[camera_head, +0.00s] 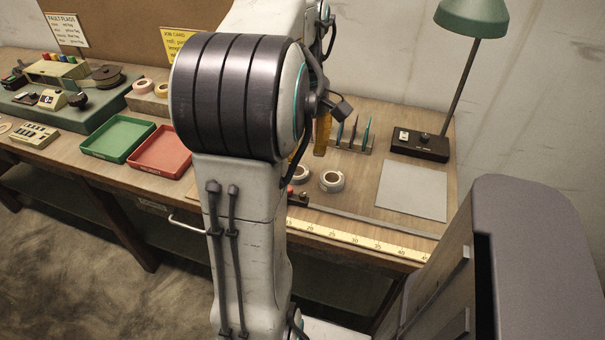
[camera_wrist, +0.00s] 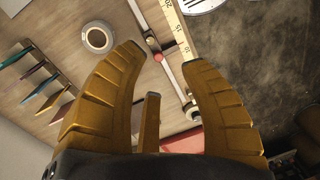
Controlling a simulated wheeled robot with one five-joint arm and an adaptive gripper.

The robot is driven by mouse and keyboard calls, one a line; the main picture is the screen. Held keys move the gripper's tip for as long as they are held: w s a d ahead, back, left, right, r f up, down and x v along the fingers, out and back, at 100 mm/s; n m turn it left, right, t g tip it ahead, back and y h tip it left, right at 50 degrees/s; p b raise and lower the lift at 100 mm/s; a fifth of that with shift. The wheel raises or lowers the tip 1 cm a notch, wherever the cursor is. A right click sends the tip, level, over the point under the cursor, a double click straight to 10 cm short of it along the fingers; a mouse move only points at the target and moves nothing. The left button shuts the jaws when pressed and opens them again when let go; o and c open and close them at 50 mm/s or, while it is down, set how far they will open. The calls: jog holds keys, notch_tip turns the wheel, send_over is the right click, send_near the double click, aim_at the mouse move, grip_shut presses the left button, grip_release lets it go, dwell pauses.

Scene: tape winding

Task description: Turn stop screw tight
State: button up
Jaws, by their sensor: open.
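In the head view my arm hides most of the gripper.
A tape roll (camera_head: 332,181) lies on the bench near the stop. A red tray (camera_head: 162,152) and a green tray (camera_head: 118,138) lie to the left. A tool rack (camera_head: 350,143), a lamp (camera_head: 474,18) and a grey mat (camera_head: 412,190) are to the right.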

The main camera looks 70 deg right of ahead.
aim_at(303, 194)
notch_tip(303, 194, down, 7)
jog(key=m+p, duration=0.1)
jog(key=m, duration=0.2)
jog(key=shift+r+m+h, duration=0.15)
jog(key=shift+m+h, duration=0.15)
jog(key=shift+m, duration=0.1)
jog(key=shift+d, duration=0.35)
jog(key=shift+d+f+m, duration=0.1)
jog(key=shift+f+m, duration=0.15)
jog(key=shift+m, duration=0.05)
jog(key=shift+f+b, duration=0.45)
jog(key=shift+f, duration=2.95)
grip_shut()
